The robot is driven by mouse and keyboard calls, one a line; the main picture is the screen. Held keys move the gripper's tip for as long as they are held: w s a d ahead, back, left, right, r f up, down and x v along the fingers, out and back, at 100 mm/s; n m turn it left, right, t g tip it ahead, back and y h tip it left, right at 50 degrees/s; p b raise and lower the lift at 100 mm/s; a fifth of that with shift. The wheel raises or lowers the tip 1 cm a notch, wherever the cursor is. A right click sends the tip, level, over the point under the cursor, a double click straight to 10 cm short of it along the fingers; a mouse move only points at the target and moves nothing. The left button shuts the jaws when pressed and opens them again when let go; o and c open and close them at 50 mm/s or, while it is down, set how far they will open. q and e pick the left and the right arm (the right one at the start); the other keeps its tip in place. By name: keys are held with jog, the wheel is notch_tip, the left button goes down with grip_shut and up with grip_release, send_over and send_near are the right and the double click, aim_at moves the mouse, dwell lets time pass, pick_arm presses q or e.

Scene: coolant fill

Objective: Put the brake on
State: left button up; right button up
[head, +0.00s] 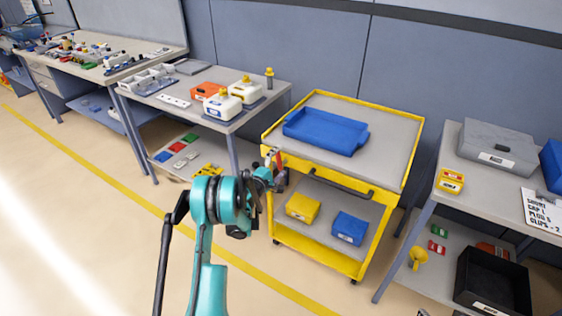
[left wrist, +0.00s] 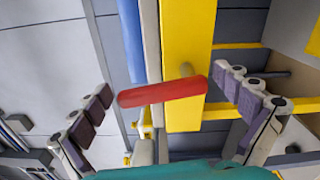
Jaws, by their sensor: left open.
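The red brake lever (left wrist: 165,92) is mounted on the yellow frame of the cart (left wrist: 190,40). In the left wrist view it lies nearly level across the gap between my finger rows. In the head view a small part of the lever (head: 281,156) shows at the cart's left front corner. My left gripper (head: 275,172) is at that corner. It is open, with one finger row on each side of the lever's ends in the left wrist view (left wrist: 166,90). I cannot tell whether a finger touches the lever. My right gripper is not in view.
The cart (head: 405,165) carries a blue tray (head: 326,131) on top and a yellow bin (head: 303,207) and a blue bin (head: 349,228) below. A bench with white jugs (head: 222,105) stands left, another bench (head: 445,200) right. The floor in front is clear.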

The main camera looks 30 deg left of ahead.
pick_arm(q)
jog(key=s+a, duration=0.1)
jog(key=s, duration=1)
jog(key=shift+s, duration=0.4)
jog(key=s+d+r+m+g+h, duration=0.1)
jog(key=s+d+r+m+g, duration=0.1)
jog(key=d+r+m, duration=0.3)
jog(key=s+d+r+m+g+h, duration=0.1)
jog(key=s+d+r+m+g, duration=0.1)
jog(key=d, duration=0.6)
jog(key=s+d+r+m+g+h, duration=0.1)
jog(key=s+d+r+m+g, duration=0.1)
jog(key=d+r+m, duration=0.3)
jog(key=s+d+f+m+g+y, duration=0.1)
jog(key=s+d+m+g+y, duration=0.1)
jog(key=s, duration=1)
jog(key=s+d+f+m+g+y, duration=0.1)
jog(key=s+m, duration=0.4)
jog(key=s, duration=0.8)
jog(key=d+g+y, duration=0.1)
jog(key=d+g, duration=0.1)
jog(key=shift+s+d, duration=0.2)
jog(key=shift+d, duration=0.2)
